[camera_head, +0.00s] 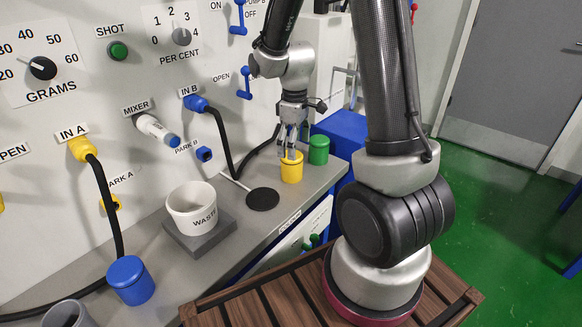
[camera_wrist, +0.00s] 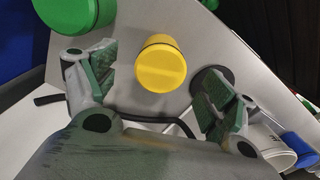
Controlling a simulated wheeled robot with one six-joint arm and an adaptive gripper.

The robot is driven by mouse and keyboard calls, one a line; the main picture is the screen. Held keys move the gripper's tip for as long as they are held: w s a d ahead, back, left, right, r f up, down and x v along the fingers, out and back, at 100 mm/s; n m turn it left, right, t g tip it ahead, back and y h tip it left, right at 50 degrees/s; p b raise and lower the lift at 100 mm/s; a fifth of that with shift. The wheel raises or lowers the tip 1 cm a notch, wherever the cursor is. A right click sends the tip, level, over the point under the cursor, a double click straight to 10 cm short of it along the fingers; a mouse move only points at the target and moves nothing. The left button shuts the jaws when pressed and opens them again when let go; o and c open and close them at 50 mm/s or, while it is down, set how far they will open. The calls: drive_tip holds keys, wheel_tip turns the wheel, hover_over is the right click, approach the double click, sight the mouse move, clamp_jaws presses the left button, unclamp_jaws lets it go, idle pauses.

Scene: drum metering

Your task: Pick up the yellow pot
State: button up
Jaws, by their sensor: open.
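The yellow pot (camera_head: 292,171) stands upright on the grey bench, beside the green pot (camera_head: 318,150). My gripper (camera_head: 289,150) is directly above it, pointing down, with its fingertips at about the height of the pot's lid in the head view. In the wrist view the yellow pot (camera_wrist: 160,66) shows in the gap between the two spread fingers (camera_wrist: 162,78), with a gap on each side and no visible contact. My gripper is open and empty. How far the fingers reach down around the pot cannot be told.
The green pot (camera_wrist: 75,14) is close to one finger. A black disc (camera_head: 263,199) with a thin rod, a white WASTE cup (camera_head: 192,208) on a grey block and a blue pot (camera_head: 130,281) are on the bench. A black hose (camera_head: 222,140) hangs behind.

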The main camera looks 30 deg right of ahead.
sight(292, 166)
drive_tip(key=f, duration=0.8)
drive_tip(key=shift+w+a, duration=0.2)
drive_tip(key=shift+a, duration=0.1)
drive_tip(key=c, duration=1.2)
